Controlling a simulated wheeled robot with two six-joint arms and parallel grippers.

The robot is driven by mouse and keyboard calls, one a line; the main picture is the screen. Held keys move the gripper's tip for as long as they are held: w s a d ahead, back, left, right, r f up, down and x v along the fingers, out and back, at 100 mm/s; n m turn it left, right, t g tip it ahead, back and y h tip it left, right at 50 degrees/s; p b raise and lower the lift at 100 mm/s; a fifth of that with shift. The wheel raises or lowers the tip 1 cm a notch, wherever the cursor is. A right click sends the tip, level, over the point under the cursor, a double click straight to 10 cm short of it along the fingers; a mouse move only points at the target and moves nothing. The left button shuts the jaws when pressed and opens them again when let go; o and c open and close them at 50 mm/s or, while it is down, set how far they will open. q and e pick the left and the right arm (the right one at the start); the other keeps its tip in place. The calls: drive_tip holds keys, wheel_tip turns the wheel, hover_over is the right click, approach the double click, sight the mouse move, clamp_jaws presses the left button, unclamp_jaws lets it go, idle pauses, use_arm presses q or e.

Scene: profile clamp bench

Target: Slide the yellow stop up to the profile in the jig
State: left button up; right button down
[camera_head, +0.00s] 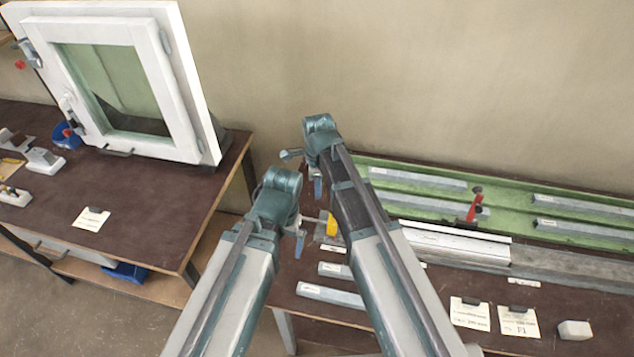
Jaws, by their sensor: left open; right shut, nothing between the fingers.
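The yellow stop (332,226) shows as a small upright piece at the left end of the jig, partly hidden by my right arm. A pale grey profile (455,245) lies along the jig (570,268) to its right; my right arm hides the stretch between stop and profile, so I cannot tell the gap. My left gripper (309,215) is open, its two blue-grey fingers apart, just left of the stop. I cannot tell whether it touches the stop. My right gripper (287,154) is shut and empty, above and left of the stop.
A green tray (520,211) with several grey profiles and a red-handled clamp (474,207) lies behind the jig. Loose profiles (330,295), cards (470,313) and a small block (574,330) lie in front. A window frame (185,95) stands on the left bench.

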drive_tip(key=shift+w+a+r+m, duration=0.15)
drive_tip(key=shift+w+m, duration=0.25)
drive_tip(key=shift+m, duration=0.3)
